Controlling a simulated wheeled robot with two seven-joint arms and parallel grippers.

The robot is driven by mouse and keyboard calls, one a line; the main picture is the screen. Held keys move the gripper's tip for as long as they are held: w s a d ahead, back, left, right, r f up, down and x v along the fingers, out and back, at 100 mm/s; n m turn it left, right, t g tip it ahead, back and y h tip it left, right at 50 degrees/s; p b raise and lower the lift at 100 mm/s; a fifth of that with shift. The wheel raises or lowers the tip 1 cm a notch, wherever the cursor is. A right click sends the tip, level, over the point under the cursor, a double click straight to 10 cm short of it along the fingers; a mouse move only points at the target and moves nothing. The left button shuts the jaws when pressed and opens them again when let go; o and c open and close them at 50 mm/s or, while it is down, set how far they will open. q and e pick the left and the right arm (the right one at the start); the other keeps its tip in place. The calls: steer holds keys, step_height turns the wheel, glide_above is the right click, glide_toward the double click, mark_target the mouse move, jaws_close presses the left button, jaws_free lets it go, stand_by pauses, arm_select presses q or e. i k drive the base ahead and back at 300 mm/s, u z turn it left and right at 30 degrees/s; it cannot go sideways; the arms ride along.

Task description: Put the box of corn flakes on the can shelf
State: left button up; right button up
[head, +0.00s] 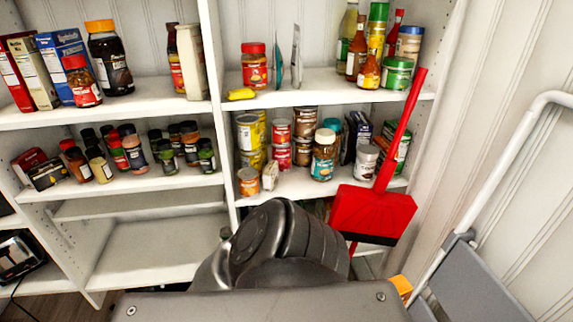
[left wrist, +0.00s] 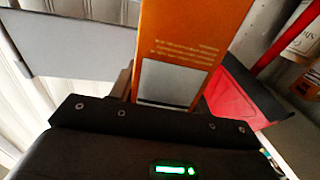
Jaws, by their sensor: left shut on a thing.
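An orange box (left wrist: 185,40), taken to be the corn flakes, fills the middle of the left wrist view, with small pale print and a grey-white panel on its face. My left gripper (left wrist: 165,100) is shut on it; its fingers are mostly hidden. In the head view only an orange corner of the box (head: 402,286) shows at the bottom, right of my dark arm. The can shelf (head: 300,187) is the right-hand middle shelf, bearing several cans and jars, higher in the picture than my arm. My right gripper is not in view.
A red dustpan (head: 372,213) with a long handle stands upright before the can shelf's right end. A grey and white folding ladder (head: 470,275) is at the right. Spice jars (head: 130,148) fill the left middle shelf. The lower left shelf (head: 150,250) is bare.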

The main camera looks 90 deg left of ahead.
mark_target(155, 253)
steer(key=u, duration=0.2)
steer(key=i, duration=0.3)
steer(key=u, duration=3.15)
